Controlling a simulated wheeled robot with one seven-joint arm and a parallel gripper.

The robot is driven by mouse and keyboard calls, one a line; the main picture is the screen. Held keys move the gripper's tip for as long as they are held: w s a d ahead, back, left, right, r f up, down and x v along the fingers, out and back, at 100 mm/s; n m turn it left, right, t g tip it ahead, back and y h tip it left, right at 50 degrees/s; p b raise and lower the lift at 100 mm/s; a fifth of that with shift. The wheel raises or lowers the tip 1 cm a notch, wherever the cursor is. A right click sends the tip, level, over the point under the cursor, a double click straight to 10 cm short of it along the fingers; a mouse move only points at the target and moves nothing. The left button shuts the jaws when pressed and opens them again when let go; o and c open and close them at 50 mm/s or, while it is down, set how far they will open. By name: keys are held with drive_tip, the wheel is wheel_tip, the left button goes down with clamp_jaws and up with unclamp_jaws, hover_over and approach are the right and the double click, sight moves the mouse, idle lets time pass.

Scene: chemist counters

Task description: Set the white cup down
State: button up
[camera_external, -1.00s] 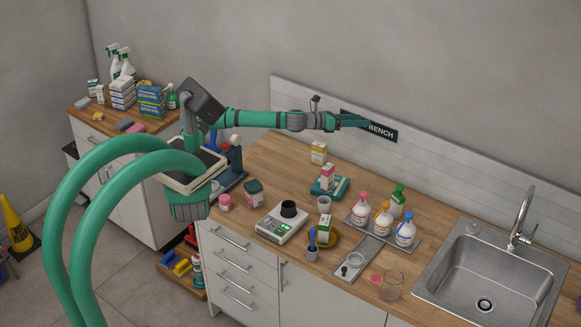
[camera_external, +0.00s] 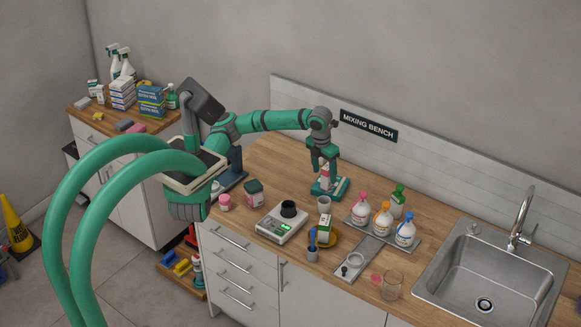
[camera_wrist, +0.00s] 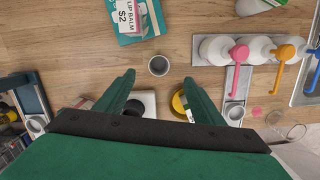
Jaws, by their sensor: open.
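The white cup (camera_external: 324,204) stands upright on the wooden bench, behind the scale and left of the pump bottles. In the wrist view the cup (camera_wrist: 159,66) is small and looks empty, just beyond and between my fingertips. The cup is apart from the fingers.
A scale (camera_external: 282,224) with a black pot is left of the cup. A box (camera_external: 323,229) on a yellow dish is in front. Several pump bottles (camera_external: 383,218) stand to the right. The green tray (camera_external: 343,186) is behind. A glass beaker (camera_external: 392,285) and sink (camera_external: 490,275) are further right.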

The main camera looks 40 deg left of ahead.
approach(324, 201)
drive_tip(key=f, duration=0.2)
drive_tip(key=d+f, duration=0.1)
drive_tip(key=f, duration=0.5)
drive_tip(key=shift+s+d, duration=0.2)
drive_tip(key=shift+d, duration=0.05)
drive_tip(key=c, duration=1.1)
drive_tip(key=shift+c, duration=0.4)
